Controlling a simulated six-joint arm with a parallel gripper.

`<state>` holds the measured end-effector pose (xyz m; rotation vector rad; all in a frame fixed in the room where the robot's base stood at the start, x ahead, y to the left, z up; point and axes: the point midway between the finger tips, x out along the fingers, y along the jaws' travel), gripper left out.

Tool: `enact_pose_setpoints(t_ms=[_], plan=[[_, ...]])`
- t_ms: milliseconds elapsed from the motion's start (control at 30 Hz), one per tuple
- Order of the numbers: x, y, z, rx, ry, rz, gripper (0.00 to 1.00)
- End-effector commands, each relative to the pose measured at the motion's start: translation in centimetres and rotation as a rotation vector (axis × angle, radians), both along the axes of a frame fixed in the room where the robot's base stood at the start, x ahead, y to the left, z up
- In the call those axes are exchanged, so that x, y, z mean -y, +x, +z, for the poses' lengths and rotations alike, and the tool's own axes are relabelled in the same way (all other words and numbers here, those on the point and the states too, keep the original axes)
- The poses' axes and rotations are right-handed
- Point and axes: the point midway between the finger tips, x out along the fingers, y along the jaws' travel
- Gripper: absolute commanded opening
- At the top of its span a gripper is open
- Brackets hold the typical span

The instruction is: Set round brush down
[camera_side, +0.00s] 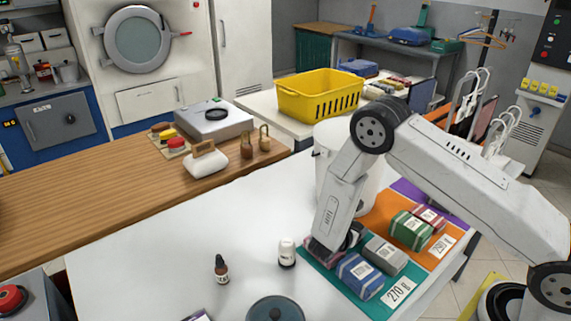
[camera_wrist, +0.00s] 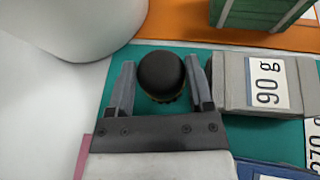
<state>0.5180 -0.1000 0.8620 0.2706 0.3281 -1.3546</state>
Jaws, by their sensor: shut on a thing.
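My gripper (camera_wrist: 159,63) is shut on the round brush (camera_wrist: 160,78), with one finger on each side of it. The brush has a black domed top and a little brown bristle shows at its lower edge. In the side view the dark brush (camera_side: 356,233) is partly hidden by my gripper, low over the teal mat (camera_side: 371,308). The teal mat also shows around the brush in the wrist view (camera_wrist: 190,124). I cannot tell whether the brush touches the mat.
A grey packet (camera_wrist: 262,84) marked 90 g lies close right of my gripper. A blue packet (camera_side: 359,276) and a reddish packet (camera_side: 322,251) are also near. An orange mat (camera_side: 376,224) with packets lies beyond. A white bin (camera_side: 327,155) stands behind.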

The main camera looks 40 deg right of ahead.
Motion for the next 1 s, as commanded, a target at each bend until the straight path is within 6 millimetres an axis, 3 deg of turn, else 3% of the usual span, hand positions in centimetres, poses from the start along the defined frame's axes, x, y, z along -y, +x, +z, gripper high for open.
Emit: enact_pose_setpoints(t_ms=[467, 500, 567, 600, 1000], plan=[[-0.02, 0.01, -0.53, 0.001, 0.000, 0.001, 0.07], [-0.02, 0.02, -0.53, 0.001, 0.000, 0.001, 0.76], [-0.02, 0.02, -0.51, 0.001, 0.000, 0.001, 0.95], [-0.02, 0.02, -0.50, 0.001, 0.000, 0.001, 1.00], [-0.09, 0.01, -0.14, 0.001, 0.000, 0.001, 1.00]])
